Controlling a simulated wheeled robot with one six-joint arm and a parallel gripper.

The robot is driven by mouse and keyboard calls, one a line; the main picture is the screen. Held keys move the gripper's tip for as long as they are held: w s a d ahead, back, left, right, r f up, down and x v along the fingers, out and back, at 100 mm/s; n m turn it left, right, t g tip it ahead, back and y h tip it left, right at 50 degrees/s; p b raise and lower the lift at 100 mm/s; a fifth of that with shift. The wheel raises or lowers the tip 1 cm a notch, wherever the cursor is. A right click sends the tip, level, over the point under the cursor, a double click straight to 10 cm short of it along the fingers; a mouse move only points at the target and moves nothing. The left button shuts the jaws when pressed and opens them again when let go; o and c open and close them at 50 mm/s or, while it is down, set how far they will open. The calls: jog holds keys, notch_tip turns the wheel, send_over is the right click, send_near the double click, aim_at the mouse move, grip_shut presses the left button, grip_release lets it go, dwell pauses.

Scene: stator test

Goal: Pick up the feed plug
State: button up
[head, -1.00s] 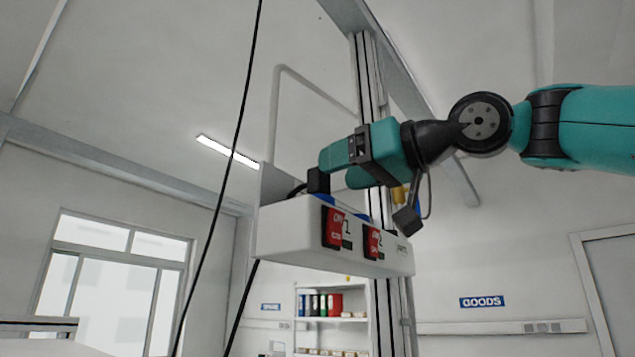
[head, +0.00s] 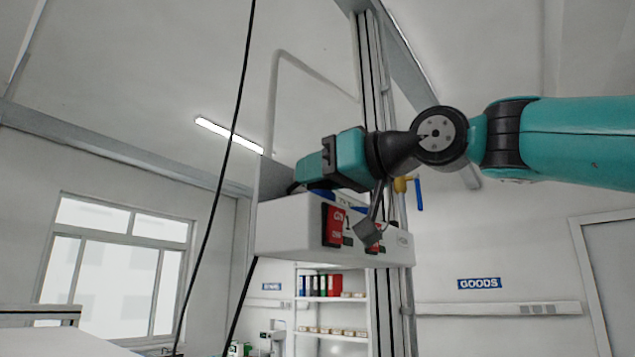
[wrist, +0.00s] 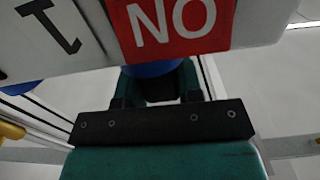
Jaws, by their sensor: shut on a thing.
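A white box (head: 285,232) carries red labels numbered 1 and 2, with blue sockets on its top; the blue socket (head: 322,194) at the left end is partly seen. My gripper (head: 308,172) is at that left socket, above the box's top, shut on the feed plug. The plug is almost wholly hidden by the jaws; a short piece of black cable (head: 292,188) shows beside them. In the wrist view the red label (wrist: 170,25) is close above my gripper (wrist: 155,90), with a blue round part (wrist: 152,69) between the fingers. I cannot tell whether the plug is still seated.
A grey upright post (head: 370,80) stands behind the box, with a yellow and blue part (head: 410,186) on it. A long black cable (head: 222,180) hangs at the left. A shelf (head: 330,312) with folders is in the background.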

notch_tip(320, 180, up, 10)
jog(key=p, duration=0.3)
jog(key=shift+p, duration=0.4)
dwell(0.4)
